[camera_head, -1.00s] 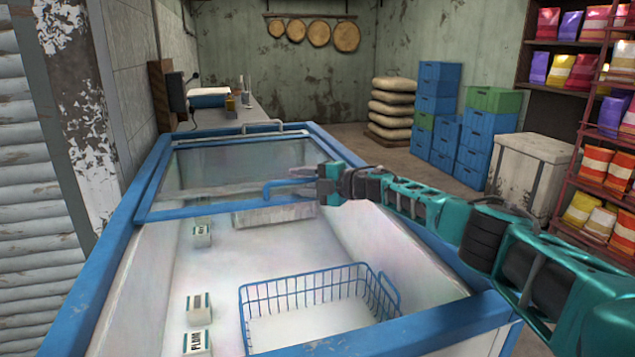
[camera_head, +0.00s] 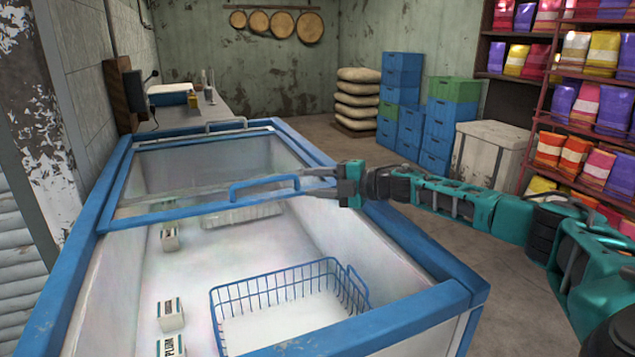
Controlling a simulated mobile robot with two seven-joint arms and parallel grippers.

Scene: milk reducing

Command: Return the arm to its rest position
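My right arm (camera_head: 455,198) reaches in from the right over the chest freezer's (camera_head: 400,235) right side. Its gripper (camera_head: 308,181) is at the right end of the blue handle (camera_head: 262,185) on the sliding glass lid (camera_head: 205,165). The two fingers look apart, with nothing held between them. I cannot tell whether a finger still touches the handle. The lid covers the far part of the freezer, and the near part is open. My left gripper is not in view.
Blue crates (camera_head: 401,95), a white bin (camera_head: 490,152) and loaded shelves (camera_head: 570,95) stand to the right. Floor (camera_head: 395,167) shows behind my arm.

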